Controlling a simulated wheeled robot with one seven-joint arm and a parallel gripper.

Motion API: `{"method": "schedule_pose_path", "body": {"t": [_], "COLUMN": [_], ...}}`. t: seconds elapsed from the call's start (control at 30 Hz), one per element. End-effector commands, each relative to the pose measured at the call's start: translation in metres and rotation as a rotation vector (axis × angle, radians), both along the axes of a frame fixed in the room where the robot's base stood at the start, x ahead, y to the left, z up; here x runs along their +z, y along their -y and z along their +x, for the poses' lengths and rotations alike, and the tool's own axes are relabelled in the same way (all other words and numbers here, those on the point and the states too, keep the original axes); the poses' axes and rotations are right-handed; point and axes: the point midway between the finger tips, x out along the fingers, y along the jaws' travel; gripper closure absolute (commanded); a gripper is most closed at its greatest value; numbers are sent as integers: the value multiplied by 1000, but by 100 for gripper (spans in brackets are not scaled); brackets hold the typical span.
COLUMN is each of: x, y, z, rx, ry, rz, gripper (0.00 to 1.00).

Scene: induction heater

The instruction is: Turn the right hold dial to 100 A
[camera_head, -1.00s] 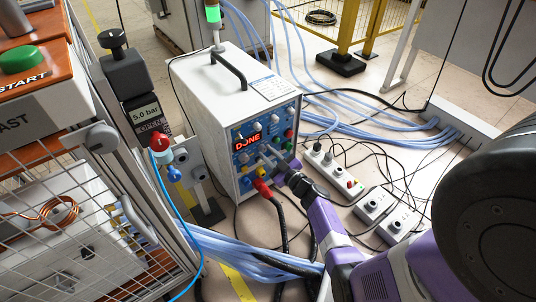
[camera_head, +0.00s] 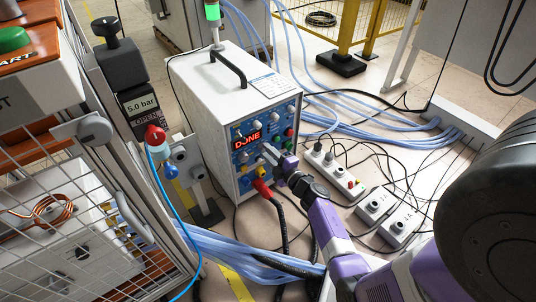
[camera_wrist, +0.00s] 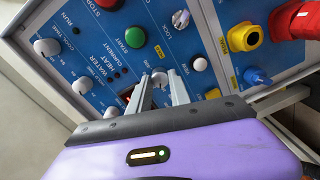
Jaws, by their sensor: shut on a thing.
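The white heater unit (camera_head: 205,100) stands in the middle of the head view, its blue front panel (camera_head: 241,162) facing right and lit with a red DONE display (camera_head: 247,142). My gripper (camera_head: 268,152) reaches the panel from the lower right. In the wrist view my gripper's two grey fingers (camera_wrist: 158,92) stand either side of a small pale dial (camera_wrist: 160,77) and are shut on it. The dial's pointer and scale are too small and covered to read, so I cannot tell its setting or confirm its label.
Other pale knobs (camera_wrist: 47,47), a green button (camera_wrist: 135,37) and a red button (camera_wrist: 109,4) sit close by. A red plug (camera_wrist: 296,19) and yellow socket (camera_wrist: 243,36) lie to the right. Power strips (camera_head: 332,168) and cables cover the floor.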

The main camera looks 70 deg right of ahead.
Motion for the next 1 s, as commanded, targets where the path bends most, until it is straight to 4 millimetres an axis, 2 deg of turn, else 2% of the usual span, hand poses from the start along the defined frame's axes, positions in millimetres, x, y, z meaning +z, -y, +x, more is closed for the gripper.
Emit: {"method": "schedule_pose_path", "body": {"t": [0.33,0.87,0.9,0.97,1.0], "x": [-2,-1,-1,-1,-1], "y": [-1,-1,-1,-1,-1], "z": [-1,-1,-1,-1,-1], "rx": [1,1,1,1,1], "ry": [-69,-79,-79,-79,-79], "rz": [-108,-124,-124,-123,-123], "gripper": [100,100,68,56,54]}}
